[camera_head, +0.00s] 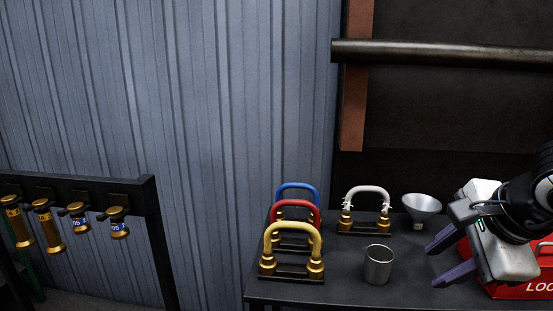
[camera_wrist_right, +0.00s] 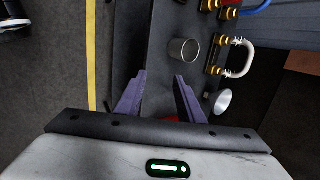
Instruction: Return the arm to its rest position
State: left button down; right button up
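My right gripper (camera_head: 441,262) is at the right of the head view, over the right part of the dark table (camera_head: 345,294). Its two purple fingers are spread apart with nothing between them, and they also show apart in the right wrist view (camera_wrist_right: 160,92). A metal cup (camera_head: 379,264) stands upright on the table to the left of the fingers, apart from them. It also shows in the wrist view (camera_wrist_right: 184,51). My left gripper is in neither view.
Blue (camera_head: 297,187), red (camera_head: 296,206), yellow (camera_head: 292,236) and white (camera_head: 367,192) hoses stand on the table. A red box (camera_head: 531,284) lies under my arm. A rack (camera_head: 92,186) with brass fittings stands left. A bar (camera_head: 440,54) crosses above.

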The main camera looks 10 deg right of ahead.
jog(key=s+a+f+g+y, duration=0.1)
jog(key=a+f+g+y, duration=0.4)
jog(key=a, duration=1)
jog(key=a+r+m+t+y, duration=0.4)
jog(key=a+m+t+y, duration=0.2)
jog(key=a+m+y, duration=0.75)
jog(key=w+d+f+m+t+h, duration=0.2)
jog(key=d+f+m+t+h, duration=0.35)
jog(key=f+m, duration=0.6)
jog(key=w+d+f+m+t+h, duration=0.2)
jog(key=d+f+m+t+h, duration=0.35)
jog(key=m, duration=0.95)
jog(key=s+f+m+g+h, duration=0.2)
jog(key=s+f+m+g, duration=0.2)
jog(key=s+f, duration=0.3)
jog(key=s+f+m+g+h, duration=0.2)
jog(key=s+f, duration=0.6)
jog(key=f, duration=0.8)
jog(key=a+m+g, duration=0.1)
jog(key=m+g, duration=0.1)
jog(key=g, duration=0.1)
jog(key=shift+s+f+m+g, duration=0.25)
jog(key=shift+s+m+g, duration=0.05)
jog(key=shift+m, duration=0.1)
